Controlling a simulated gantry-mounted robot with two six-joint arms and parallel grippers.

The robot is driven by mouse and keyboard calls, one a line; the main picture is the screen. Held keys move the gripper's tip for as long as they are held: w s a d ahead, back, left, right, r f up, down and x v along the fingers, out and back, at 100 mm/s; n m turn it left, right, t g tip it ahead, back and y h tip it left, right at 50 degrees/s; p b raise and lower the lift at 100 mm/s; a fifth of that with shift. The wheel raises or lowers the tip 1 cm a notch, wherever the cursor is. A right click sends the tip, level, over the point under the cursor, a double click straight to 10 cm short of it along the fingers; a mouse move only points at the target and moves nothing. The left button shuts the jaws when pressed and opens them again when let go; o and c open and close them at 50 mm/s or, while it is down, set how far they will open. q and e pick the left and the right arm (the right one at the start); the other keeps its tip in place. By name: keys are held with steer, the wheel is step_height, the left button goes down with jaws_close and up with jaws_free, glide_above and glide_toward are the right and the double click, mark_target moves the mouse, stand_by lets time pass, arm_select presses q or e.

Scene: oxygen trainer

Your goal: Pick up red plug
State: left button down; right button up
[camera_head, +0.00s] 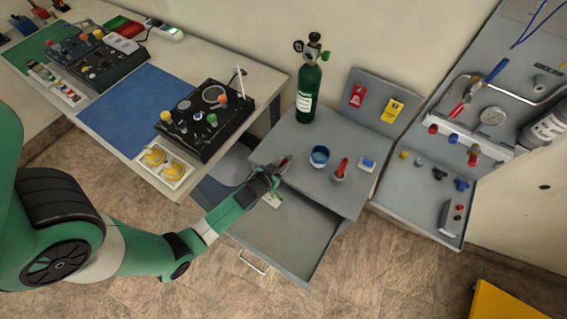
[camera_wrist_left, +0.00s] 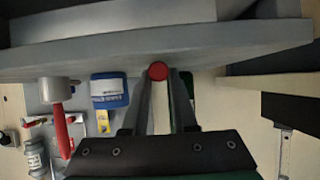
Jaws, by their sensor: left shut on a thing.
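My left gripper (camera_head: 282,165) reaches over the left edge of the grey cabinet top. It is shut on a small red plug, whose red tip (camera_head: 286,160) shows at the fingers. In the left wrist view the round red end of the plug (camera_wrist_left: 157,70) sits between the two fingertips (camera_wrist_left: 160,85). The fingers hide most of the plug's body, and I cannot tell whether it touches the cabinet top. My right gripper is in neither view.
The grey cabinet top (camera_head: 300,178) holds a green cylinder (camera_head: 308,92), a blue round container (camera_head: 320,156), a red-handled part (camera_head: 341,168) and a blue-and-white box (camera_head: 367,164). An open drawer (camera_head: 285,238) lies below. A black control panel (camera_head: 205,120) stands on the left bench.

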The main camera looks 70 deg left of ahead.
arm_select(q)
steer(key=shift+r, duration=0.45)
step_height(320, 180, up, 3)
steer(key=shift+f+p, duration=0.1)
steer(key=shift+p, duration=1)
steer(key=w+d+r+p+v, duration=0.1)
steer(key=v, duration=1.5)
steer(key=shift+w+d+r, duration=0.2)
steer(key=shift+d+r, duration=0.05)
steer(key=shift+d, duration=0.1)
